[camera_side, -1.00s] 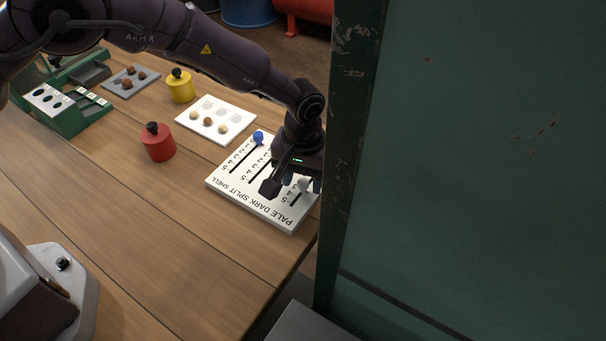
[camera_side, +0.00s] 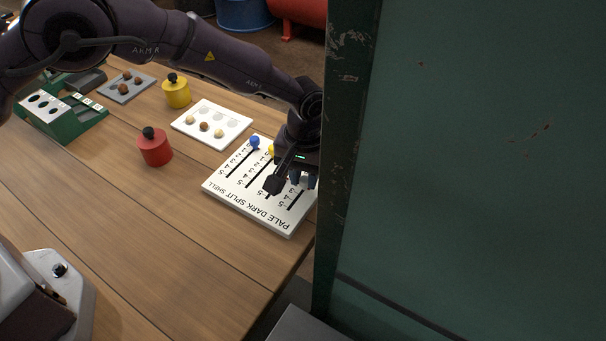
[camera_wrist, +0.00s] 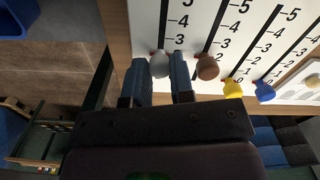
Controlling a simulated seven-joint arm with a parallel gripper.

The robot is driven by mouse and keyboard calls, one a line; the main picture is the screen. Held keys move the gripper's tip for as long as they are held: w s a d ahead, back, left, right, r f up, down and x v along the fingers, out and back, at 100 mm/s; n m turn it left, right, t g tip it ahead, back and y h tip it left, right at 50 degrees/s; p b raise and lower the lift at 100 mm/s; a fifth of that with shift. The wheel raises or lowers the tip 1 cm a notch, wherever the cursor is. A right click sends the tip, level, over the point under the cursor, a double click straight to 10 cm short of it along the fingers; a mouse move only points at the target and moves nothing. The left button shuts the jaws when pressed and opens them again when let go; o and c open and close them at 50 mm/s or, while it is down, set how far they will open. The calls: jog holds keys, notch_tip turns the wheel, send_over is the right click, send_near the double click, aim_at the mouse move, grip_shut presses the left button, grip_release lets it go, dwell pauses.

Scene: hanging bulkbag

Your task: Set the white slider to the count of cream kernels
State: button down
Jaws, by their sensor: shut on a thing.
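The slider board (camera_side: 228,189) lies near the table's right edge, labelled PALE, DARK, SPLIT, SHELL. The white slider knob (camera_wrist: 160,64) is between the two fingers of my gripper (camera_wrist: 161,76), which is shut on it. It stands just past the 3 mark on the low-number side; lower numbers there are hidden by the gripper. In the side view my gripper (camera_side: 290,183) hides the white knob.
Brown (camera_wrist: 208,67), yellow (camera_wrist: 233,88) and blue (camera_wrist: 265,91) knobs sit on neighbouring slots, the brown one close to my finger. A red pot (camera_side: 155,149), yellow pot (camera_side: 177,94), grey tray (camera_side: 112,92) and green rack (camera_side: 60,125) stand left. A green panel (camera_side: 470,170) is close on the right.

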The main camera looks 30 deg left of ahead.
aim_at(305, 178)
jog(key=c, duration=1)
grip_release()
jog(key=shift+r, duration=0.1)
notch_tip(305, 178, up, 13)
jog(key=shift+f, duration=0.1)
jog(key=s+a+r+m+t, duration=0.1)
jog(key=s+a+r+t, duration=0.1)
jog(key=s+a+r, duration=0.4)
jog(key=s+a+r+m+t, duration=0.1)
jog(key=s+a+r, duration=0.5)
jog(key=s+a, duration=0.3)
jog(key=s+a+r+m+t, duration=0.1)
jog(key=s+a+r+t, duration=0.1)
jog(key=s+a+r, duration=0.5)
jog(key=shift+s+a+t, duration=0.1)
jog(key=shift+s+a, duration=0.2)
jog(key=shift+s, duration=0.6)
jog(key=shift+s+a+t, duration=0.1)
jog(key=shift+s+a, duration=0.15)
jog(key=shift+s, duration=0.6)
jog(key=shift+s+a+t, duration=0.1)
jog(key=shift+s+a, duration=0.2)
jog(key=shift+s, duration=0.6)
